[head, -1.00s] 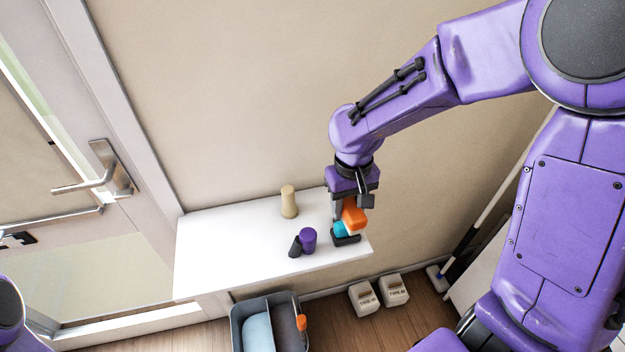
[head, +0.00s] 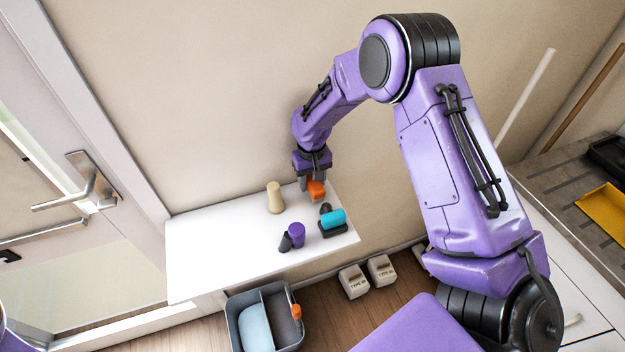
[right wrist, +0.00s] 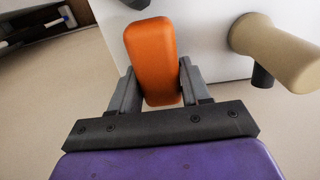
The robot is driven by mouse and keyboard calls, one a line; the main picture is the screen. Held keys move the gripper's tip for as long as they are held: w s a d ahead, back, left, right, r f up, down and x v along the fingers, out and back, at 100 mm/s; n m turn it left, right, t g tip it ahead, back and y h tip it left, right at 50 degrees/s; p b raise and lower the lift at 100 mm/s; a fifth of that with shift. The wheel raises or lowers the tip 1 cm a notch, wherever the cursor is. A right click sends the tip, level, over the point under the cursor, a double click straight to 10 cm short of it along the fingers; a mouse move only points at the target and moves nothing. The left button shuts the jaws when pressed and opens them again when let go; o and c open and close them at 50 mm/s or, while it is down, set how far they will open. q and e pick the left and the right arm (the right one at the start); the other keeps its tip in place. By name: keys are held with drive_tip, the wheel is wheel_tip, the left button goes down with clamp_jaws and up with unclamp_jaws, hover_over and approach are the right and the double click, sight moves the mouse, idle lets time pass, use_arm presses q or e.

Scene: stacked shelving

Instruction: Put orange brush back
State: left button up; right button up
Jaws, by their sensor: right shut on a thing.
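My right gripper (head: 313,178) is shut on the orange brush (head: 316,190), near the back right edge of the white shelf (head: 215,266). The right wrist view shows the brush as a rounded orange block (right wrist: 152,58) between the two grey fingers of the gripper (right wrist: 160,85). Its lower side is hidden, and I cannot tell whether it touches the shelf. My left gripper is out of view.
A tan bottle-like thing (head: 275,198) stands left of the gripper. A turquoise cylinder on a dark base (head: 333,219), a purple cylinder (head: 297,234) and a dark piece (head: 285,243) are nearer. A grey bin (head: 238,330) holding another orange-tipped item (head: 296,311) is below. The shelf's left half is clear.

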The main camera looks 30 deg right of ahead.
sight(311, 177)
drive_tip(key=shift+f, duration=0.45)
drive_tip(key=shift+w+f, duration=0.15)
drive_tip(key=shift+f, duration=0.2)
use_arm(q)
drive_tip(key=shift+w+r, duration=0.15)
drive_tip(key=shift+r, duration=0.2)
use_arm(e)
drive_tip(key=o, duration=0.9)
drive_tip(key=shift+f, duration=0.1)
drive_tip(key=shift+o, duration=0.2)
wheel_tip(311, 177, up, 11)
drive_tip(key=shift+a+r+b, duration=0.1)
drive_tip(key=shift+r+b, duration=0.1)
drive_tip(key=shift+b, duration=1)
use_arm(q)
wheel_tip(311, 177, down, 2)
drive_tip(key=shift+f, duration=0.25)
use_arm(e)
drive_tip(key=shift+r, duration=0.5)
